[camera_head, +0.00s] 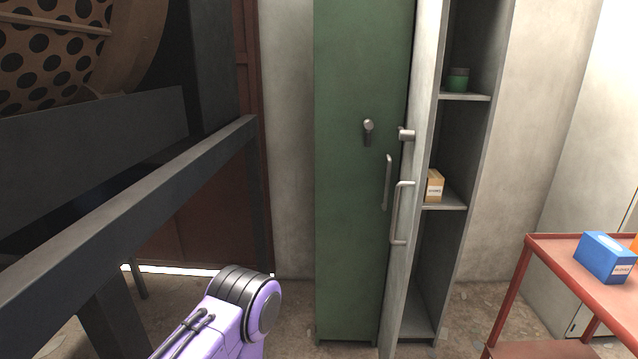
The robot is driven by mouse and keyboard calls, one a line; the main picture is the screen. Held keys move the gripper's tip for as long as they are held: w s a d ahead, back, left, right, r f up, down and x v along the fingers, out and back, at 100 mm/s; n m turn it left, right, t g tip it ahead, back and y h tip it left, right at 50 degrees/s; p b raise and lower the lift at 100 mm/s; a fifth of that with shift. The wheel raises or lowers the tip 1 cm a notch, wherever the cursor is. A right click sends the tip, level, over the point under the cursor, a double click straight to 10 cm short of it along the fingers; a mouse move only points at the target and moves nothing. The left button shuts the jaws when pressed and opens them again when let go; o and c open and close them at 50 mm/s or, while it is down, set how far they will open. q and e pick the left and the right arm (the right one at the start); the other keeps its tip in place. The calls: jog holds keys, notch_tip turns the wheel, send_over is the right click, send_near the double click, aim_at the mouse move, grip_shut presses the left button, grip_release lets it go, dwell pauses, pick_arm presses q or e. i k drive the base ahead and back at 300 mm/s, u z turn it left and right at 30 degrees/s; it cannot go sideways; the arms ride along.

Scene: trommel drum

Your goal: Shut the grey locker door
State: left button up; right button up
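The grey locker door (424,100) stands open, swung out towards me and seen almost edge-on. It has a bar handle (398,213) and a round metal latch (406,134) above it. The open grey locker (482,130) shows its inside to the right of the door. Its shelves hold a small green jar (457,79) and a small tan box (434,186). Neither of my grippers is in view; only a purple and black link of one of my arms shows at the bottom left, well short of the door.
A closed green locker (350,220) stands directly left of the grey door. Dark metal beams (140,200) and a perforated drum (50,60) fill the left. A red cart (575,280) with a blue box (606,257) stands at the right. Bare floor shows below the lockers.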

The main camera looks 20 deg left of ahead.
aim_at(432, 16)
jog(key=u, duration=0.25)
jog(key=i, duration=1.65)
jog(key=z, duration=0.05)
